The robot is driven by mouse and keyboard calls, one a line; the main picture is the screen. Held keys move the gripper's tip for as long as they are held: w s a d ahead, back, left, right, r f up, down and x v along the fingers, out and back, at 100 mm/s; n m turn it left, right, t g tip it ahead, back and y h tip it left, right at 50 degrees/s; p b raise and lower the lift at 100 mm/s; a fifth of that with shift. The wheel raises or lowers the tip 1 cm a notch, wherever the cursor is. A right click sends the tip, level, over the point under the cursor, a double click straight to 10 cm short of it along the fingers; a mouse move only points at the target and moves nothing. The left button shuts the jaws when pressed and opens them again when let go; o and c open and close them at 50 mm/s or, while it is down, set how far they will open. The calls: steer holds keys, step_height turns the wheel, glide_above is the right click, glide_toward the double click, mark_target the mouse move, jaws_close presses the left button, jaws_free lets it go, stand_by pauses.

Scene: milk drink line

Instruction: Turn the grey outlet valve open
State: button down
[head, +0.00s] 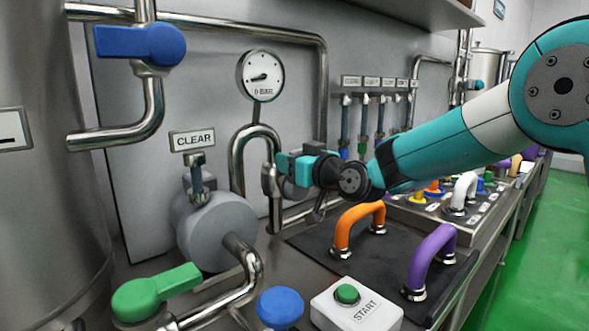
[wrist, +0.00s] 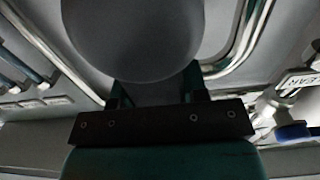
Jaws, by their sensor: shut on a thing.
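How far the lever is turned cannot be told clearly.
A blue valve (head: 140,42) is at upper left and a green valve (head: 155,290) at lower left. A grey pump (head: 218,230) stands left of my gripper. Orange (head: 358,225) and purple (head: 430,258) hose loops rise from the bench below my arm. A START button box (head: 355,308) is in front.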

stand_by(0.4)
steer(key=c, duration=0.6)
jaws_free()
steer(key=shift+c, duration=0.2)
steer(key=b+v, duration=0.4)
steer(key=v, duration=1.3)
steer(key=shift+s, duration=0.15)
steer(key=shift+d, duration=0.15)
